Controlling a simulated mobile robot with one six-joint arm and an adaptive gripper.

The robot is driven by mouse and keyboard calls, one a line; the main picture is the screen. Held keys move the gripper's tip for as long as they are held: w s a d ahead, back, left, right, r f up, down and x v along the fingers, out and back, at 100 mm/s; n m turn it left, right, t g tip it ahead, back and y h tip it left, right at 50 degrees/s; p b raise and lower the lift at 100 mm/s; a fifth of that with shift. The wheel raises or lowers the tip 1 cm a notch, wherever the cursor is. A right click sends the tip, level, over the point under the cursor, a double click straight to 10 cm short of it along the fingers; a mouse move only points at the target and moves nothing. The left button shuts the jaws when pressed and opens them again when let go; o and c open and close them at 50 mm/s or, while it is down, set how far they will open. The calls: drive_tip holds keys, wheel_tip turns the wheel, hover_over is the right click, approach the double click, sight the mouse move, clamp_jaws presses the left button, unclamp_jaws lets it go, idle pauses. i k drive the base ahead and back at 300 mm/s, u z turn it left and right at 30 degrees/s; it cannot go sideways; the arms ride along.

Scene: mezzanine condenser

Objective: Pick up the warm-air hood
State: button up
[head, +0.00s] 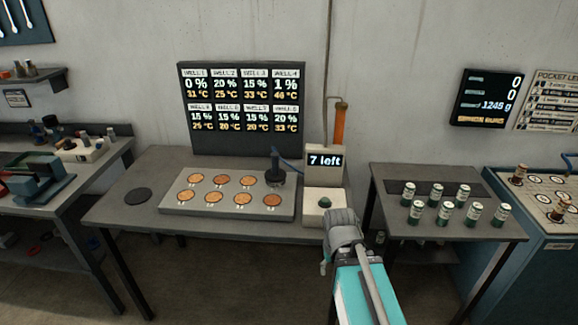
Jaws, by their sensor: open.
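The warm-air hood (275,174) is a dark, short cylinder with an upright stem. It sits at the right end of the back row of wells on the grey well block (185,210). A blue hose runs from near it toward the box with the "7 left" sign. My gripper (342,224) is in front of that box, to the right of and nearer than the hood, apart from it. It is open and holds nothing that I can see. Its fingers are hard to make out at the end of my teal arm.
Several copper discs (222,180) lie in the other wells. A black round pad (138,195) lies left of the block. The box with the "7 left" sign (325,161) stands right of the hood. Several small cans (445,211) stand on the right table (480,232).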

sight(276, 177)
drive_tip(key=i, duration=0.9)
drive_tip(key=u, duration=0.3)
